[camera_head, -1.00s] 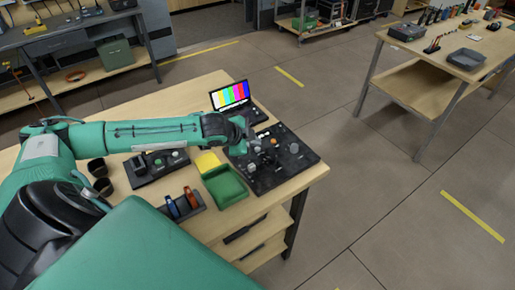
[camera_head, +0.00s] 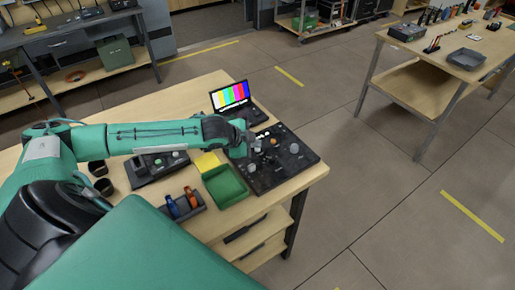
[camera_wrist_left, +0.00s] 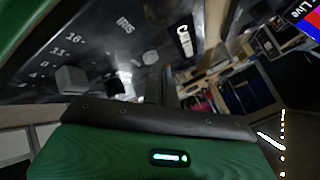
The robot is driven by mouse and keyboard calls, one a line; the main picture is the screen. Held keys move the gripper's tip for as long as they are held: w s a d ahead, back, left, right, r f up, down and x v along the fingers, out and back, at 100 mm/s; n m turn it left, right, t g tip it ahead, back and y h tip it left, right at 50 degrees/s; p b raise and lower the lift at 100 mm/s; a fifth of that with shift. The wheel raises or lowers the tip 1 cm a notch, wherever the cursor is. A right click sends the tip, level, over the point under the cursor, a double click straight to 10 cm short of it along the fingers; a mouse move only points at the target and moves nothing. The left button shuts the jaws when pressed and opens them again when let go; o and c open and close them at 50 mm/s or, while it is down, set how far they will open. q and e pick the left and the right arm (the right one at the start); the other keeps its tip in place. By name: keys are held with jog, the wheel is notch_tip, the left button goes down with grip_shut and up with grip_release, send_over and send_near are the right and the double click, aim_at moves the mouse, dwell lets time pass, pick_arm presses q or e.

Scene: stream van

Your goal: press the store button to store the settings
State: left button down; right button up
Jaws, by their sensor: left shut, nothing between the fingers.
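A black control panel (camera_head: 295,178) lies at the right end of the wooden bench, with several small knobs and buttons on it. A grey knob (camera_head: 251,168) and an orange-topped control (camera_head: 273,141) show on it. I cannot read a store label or tell which control is the store button. My left gripper (camera_head: 250,143) is shut and empty, over the panel's far left part. I cannot tell whether it touches the panel. In the left wrist view the panel (camera_wrist_left: 95,35) shows an IRIS label, numbers and a grey knob (camera_wrist_left: 71,79). My right gripper is not in view.
A laptop (camera_head: 232,97) with colour bars stands behind the panel. A green tray (camera_head: 242,192), a yellow block (camera_head: 207,162), a dark holder (camera_head: 187,212) with blue and orange items, and a black switch box (camera_head: 146,176) lie left of the panel.

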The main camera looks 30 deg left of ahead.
pick_arm(q)
jog(key=shift+f, duration=0.45)
dwell(0.6)
jog(key=shift+r+p, duration=0.85)
jog(key=shift+p, duration=0.2)
notch_tip(320, 180, up, 5)
jog(key=p, duration=0.5)
dwell(0.6)
